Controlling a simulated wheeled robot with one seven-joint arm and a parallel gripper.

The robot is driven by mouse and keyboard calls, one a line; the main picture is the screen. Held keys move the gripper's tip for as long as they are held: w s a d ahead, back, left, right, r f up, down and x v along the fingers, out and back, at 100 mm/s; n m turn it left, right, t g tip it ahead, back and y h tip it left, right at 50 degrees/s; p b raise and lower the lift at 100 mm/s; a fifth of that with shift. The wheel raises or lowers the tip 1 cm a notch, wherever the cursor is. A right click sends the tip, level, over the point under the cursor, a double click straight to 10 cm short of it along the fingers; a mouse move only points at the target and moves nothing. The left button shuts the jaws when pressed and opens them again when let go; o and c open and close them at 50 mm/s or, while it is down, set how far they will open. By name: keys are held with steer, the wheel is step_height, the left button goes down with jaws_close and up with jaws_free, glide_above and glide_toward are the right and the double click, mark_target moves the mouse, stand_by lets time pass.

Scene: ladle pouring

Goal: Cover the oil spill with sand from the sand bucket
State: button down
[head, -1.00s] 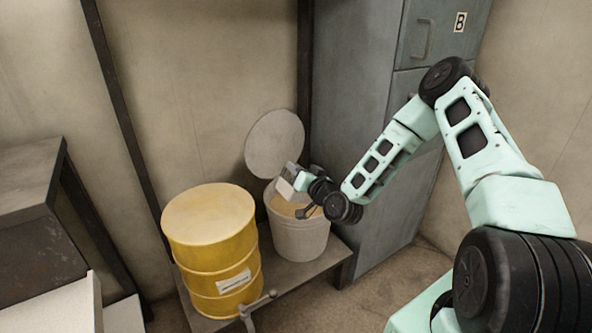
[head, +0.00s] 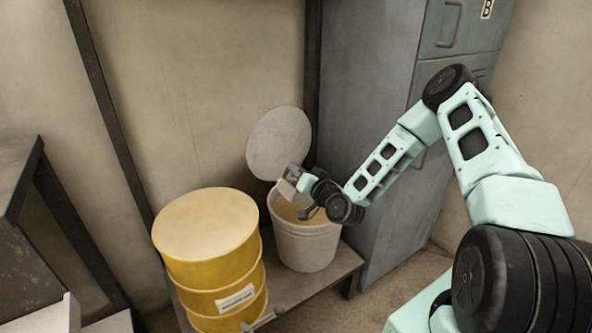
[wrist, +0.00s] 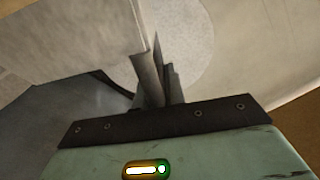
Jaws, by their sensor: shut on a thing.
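The sand bucket (head: 306,243) is a pale, round pail on a low platform. Its round lid (head: 279,143) stands tilted open behind it, and tan sand (head: 290,210) shows inside. My gripper (head: 293,184) is at the bucket's mouth, shut on a pale, flat-sided thing like a scoop (head: 285,189). In the wrist view this pale scoop (wrist: 75,42) fills the upper left, by the fingers (wrist: 158,85). Its inside is hidden, so I cannot tell whether it holds sand. The oil spill is not in view.
A yellow drum (head: 210,240) stands left of the bucket on the platform (head: 338,268). A grey cabinet (head: 365,130) stands close on the right, with a wall and dark posts behind. A dark metal table (head: 22,180) is at the far left.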

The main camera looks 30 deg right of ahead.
steer(key=shift+m, duration=0.3)
steer(key=f+b, duration=0.2)
steer(key=f, duration=0.1)
steer(key=d+f+b, duration=0.1)
steer(key=f+b, duration=0.1)
steer(key=f, duration=0.1)
steer(key=f+b, duration=0.2)
steer(key=f, duration=0.1)
steer(key=shift+d+b, duration=0.4)
steer(key=shift+d+f+n, duration=0.25)
steer(key=shift+d+n, duration=0.45)
steer(key=shift+d, duration=0.05)
